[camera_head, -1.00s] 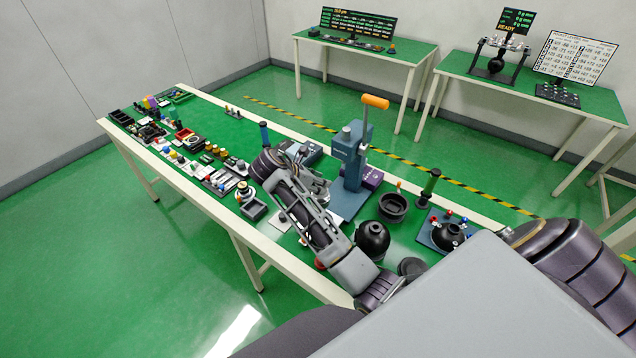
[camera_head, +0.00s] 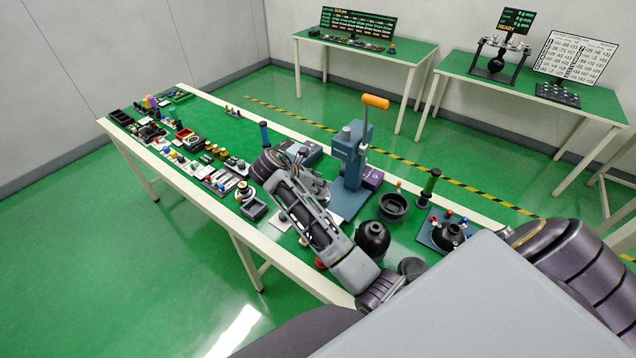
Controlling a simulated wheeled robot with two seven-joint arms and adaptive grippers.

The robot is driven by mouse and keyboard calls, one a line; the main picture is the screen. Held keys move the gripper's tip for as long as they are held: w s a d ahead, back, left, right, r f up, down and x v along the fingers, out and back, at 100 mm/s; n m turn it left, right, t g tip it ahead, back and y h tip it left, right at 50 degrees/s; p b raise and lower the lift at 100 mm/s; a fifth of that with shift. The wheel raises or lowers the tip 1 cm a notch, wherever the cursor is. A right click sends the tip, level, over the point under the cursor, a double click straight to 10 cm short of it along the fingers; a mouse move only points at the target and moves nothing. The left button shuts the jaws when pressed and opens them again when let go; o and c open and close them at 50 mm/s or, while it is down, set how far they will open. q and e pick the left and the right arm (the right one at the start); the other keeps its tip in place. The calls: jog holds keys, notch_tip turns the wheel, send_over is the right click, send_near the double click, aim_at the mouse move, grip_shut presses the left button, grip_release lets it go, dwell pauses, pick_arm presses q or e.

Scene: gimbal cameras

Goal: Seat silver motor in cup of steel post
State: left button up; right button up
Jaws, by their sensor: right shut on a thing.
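My right arm reaches in from the bottom over the middle of the bench, its wrist bent beside the blue press. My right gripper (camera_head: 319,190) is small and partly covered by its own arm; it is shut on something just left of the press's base. The held thing is too small and hidden to make out, so I cannot clearly see the silver motor. I cannot pick out the steel post or its cup with certainty either; the arm covers part of the bench there. My left gripper is not in view.
The blue press (camera_head: 352,160) with an orange handle stands close right of the gripper. A black bowl (camera_head: 393,207), a dark sphere (camera_head: 373,238) and a blue-based fixture (camera_head: 440,232) lie further right. A grey tray (camera_head: 253,209) is left. Many small parts crowd the bench's left half.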

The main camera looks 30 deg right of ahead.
jog(key=shift+f, duration=1.05)
dwell(0.4)
jog(key=o, duration=1.2)
jog(key=shift+v, duration=3.75)
